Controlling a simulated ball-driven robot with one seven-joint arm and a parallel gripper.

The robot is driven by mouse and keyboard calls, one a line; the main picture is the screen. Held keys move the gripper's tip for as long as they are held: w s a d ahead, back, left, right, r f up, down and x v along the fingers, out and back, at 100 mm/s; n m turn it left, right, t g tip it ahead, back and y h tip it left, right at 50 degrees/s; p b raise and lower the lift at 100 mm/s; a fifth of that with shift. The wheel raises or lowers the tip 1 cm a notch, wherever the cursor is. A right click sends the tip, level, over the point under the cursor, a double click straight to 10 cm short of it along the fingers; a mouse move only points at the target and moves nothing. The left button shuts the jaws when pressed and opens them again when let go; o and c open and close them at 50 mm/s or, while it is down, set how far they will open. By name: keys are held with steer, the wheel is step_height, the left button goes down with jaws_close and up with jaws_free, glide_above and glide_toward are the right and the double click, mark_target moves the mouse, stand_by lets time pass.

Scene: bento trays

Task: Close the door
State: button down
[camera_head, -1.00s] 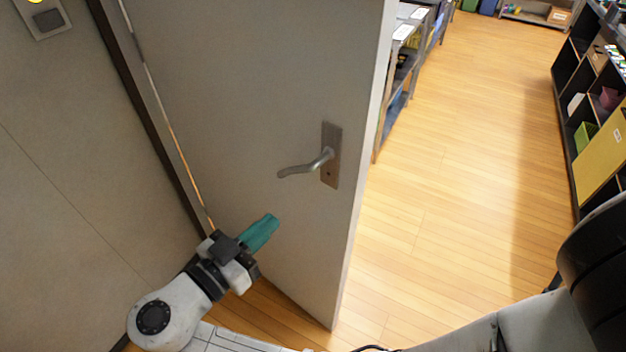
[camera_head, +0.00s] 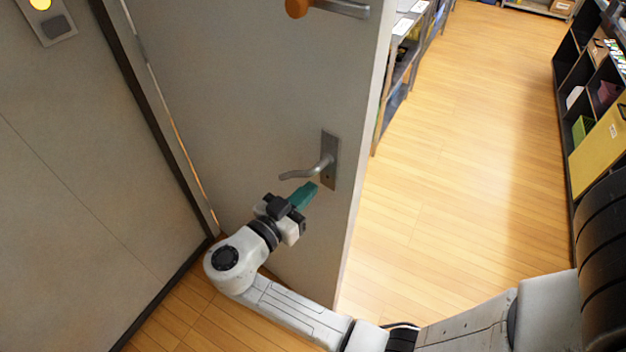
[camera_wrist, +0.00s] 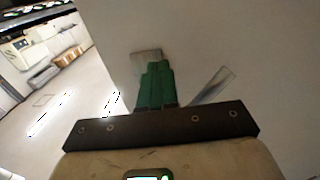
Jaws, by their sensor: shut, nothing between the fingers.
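The grey door (camera_head: 230,90) stands open in the head view, with its free edge toward the middle of the picture. A metal lever handle (camera_head: 312,170) on a plate is on its face; a second handle with an orange part (camera_head: 297,7) shows at the top edge. My gripper (camera_head: 304,194) has green fingers, shut and empty, just below the lever handle and close to the door face. In the wrist view the green fingers (camera_wrist: 156,86) point at the pale door surface (camera_wrist: 220,45), partly covering the handle plate (camera_wrist: 146,60). I cannot tell whether they touch the door.
A grey wall (camera_head: 70,170) with a button panel (camera_head: 47,20) is at the left. Wooden floor (camera_head: 450,150) is clear to the right of the door. Shelves stand behind the door edge (camera_head: 402,70) and at the far right (camera_head: 590,110).

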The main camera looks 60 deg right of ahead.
steer(key=shift+s+d, duration=0.15)
steer(key=shift+d, duration=1.05)
